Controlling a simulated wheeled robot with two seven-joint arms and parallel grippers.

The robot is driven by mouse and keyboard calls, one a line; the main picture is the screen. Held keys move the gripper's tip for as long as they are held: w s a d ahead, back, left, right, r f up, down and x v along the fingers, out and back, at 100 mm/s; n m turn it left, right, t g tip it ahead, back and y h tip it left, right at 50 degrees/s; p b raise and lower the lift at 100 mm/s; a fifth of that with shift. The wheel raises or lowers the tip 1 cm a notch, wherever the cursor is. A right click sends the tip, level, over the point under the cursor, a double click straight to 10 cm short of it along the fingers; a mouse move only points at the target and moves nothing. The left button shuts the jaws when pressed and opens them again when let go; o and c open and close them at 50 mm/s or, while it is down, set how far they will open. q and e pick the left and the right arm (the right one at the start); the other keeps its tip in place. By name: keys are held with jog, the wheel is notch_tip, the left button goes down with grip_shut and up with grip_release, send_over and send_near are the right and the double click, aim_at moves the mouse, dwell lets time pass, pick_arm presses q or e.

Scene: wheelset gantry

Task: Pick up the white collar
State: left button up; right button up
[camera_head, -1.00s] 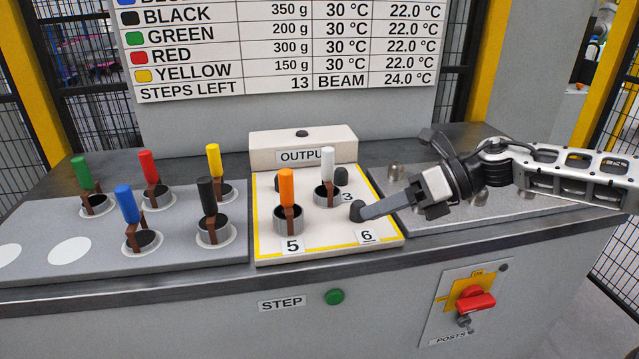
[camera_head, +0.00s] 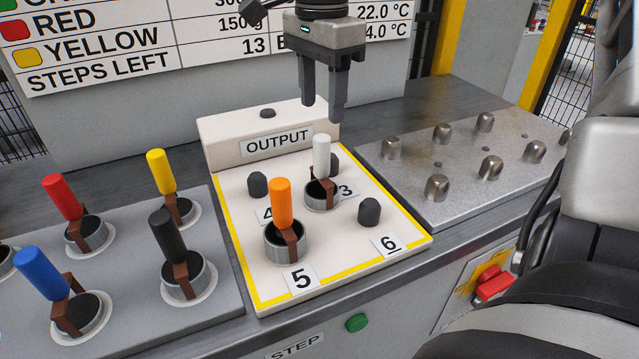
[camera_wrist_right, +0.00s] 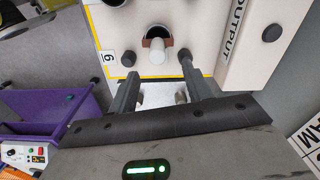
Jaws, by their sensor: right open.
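The white collar (camera_head: 323,193) sits at the place marked 3 on the output board (camera_head: 240,208). It is a metal ring with a brown bracket and an upright white handle (camera_head: 321,155). My right gripper (camera_head: 323,112) is open and empty, pointing down, above and behind the handle in the head view. My left gripper is not in view.
The orange-handled collar (camera_head: 285,241) stands near the white one, at place 5. Dark pegs such as the one by 6 (camera_head: 369,211) stick up nearby. Several coloured collars stand on the grey left plate (camera_head: 120,334). A metal plate with posts (camera_head: 462,172) lies right.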

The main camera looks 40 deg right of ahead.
aim_at(321, 136)
notch_tip(321, 136, down, 3)
jog(key=shift+f, duration=0.1)
jog(key=shift+s+a+f, duration=0.1)
jog(key=shift+f, duration=1.25)
jog(key=shift+s+a+f, duration=0.1)
jog(key=shift+f, duration=1.2)
grip_shut()
jog(key=shift+r, duration=0.1)
